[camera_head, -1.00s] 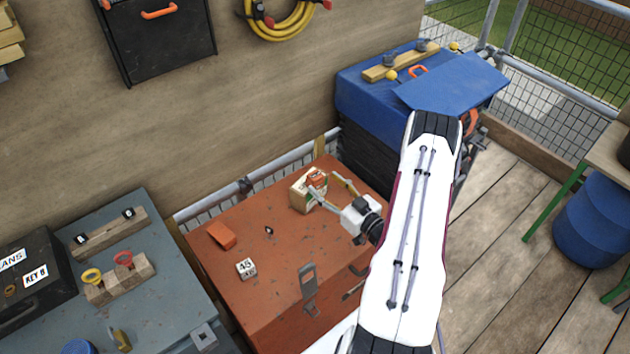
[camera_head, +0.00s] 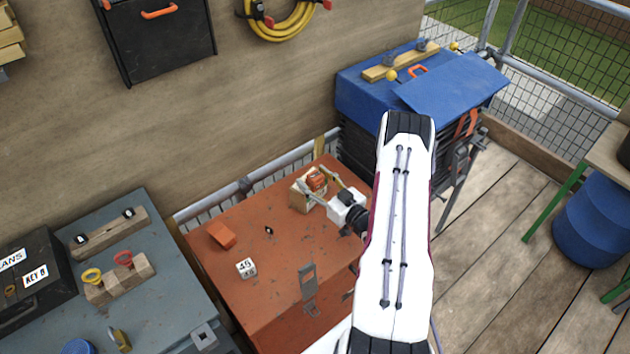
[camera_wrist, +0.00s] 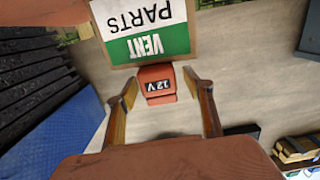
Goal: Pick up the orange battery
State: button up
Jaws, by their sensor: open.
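The orange battery (camera_head: 317,179) sits on top of a small box with a green and white label (camera_head: 303,197). In the wrist view the battery (camera_wrist: 158,84) shows a dark "12 V" label, and the box (camera_wrist: 145,30) reads "VENT PARTS" upside down. My gripper (camera_head: 314,184) is open at the box, its fingers on either side of the battery in the head view. In the wrist view the fingertips of my gripper (camera_wrist: 160,79) flank the battery with gaps on both sides. I cannot tell exactly how deep the fingers reach.
The box stands on a rust-red chest (camera_head: 280,225). An orange block (camera_head: 222,235) and a white numbered cube (camera_head: 246,268) lie on it. A blue-covered crate (camera_head: 370,95) stands behind right, and a grey workbench (camera_head: 165,285) at left. The wooden wall is close behind.

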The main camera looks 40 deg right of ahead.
aim_at(315, 175)
grip_shut()
jog(key=shift+r, duration=0.15)
jog(key=shift+r, duration=4.9)
